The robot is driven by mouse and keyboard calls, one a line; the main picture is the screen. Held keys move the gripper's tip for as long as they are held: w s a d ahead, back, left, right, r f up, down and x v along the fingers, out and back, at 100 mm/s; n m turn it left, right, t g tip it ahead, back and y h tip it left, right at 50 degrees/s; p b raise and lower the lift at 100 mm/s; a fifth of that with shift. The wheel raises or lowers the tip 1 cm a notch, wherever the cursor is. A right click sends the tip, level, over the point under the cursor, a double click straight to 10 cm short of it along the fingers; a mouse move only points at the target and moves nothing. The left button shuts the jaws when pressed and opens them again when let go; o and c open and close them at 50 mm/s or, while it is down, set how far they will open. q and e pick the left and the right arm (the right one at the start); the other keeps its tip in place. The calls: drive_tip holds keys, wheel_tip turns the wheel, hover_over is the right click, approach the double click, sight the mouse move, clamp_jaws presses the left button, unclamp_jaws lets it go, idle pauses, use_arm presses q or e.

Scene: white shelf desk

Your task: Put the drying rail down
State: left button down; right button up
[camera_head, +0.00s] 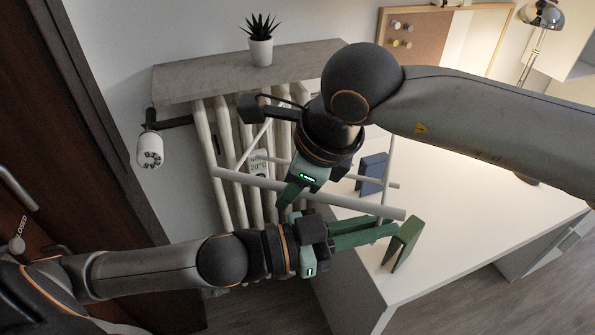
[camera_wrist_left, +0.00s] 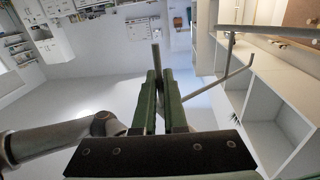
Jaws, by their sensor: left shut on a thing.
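The drying rail (camera_head: 240,178) is a pale grey frame of thin bars. In the head view it spans from in front of the radiator to over the white desk. My left gripper (camera_head: 388,229) is shut on a thin bar at the rail's right end; in the left wrist view its fingers (camera_wrist_left: 160,76) close around a grey rod (camera_wrist_left: 156,56). My right gripper (camera_head: 288,195) points down at the rail's long front bar, near its middle. Its fingers are partly hidden, so I cannot tell whether they grip the bar.
The radiator (camera_head: 228,135) has a shelf (camera_head: 200,78) with a potted plant (camera_head: 261,45) on top, and a white valve (camera_head: 150,150) at left. On the desk (camera_head: 450,190) stand a blue object (camera_head: 372,166) and a green one (camera_head: 404,242) close to my left fingertips. The desk's right part is clear.

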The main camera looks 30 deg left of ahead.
drive_tip(key=shift+a+f, duration=0.1)
drive_tip(key=shift+f, duration=0.05)
clamp_jaws()
drive_tip(key=shift+w, duration=0.1)
idle(1.3)
use_arm(q)
drive_tip(key=c, duration=0.9)
unclamp_jaws()
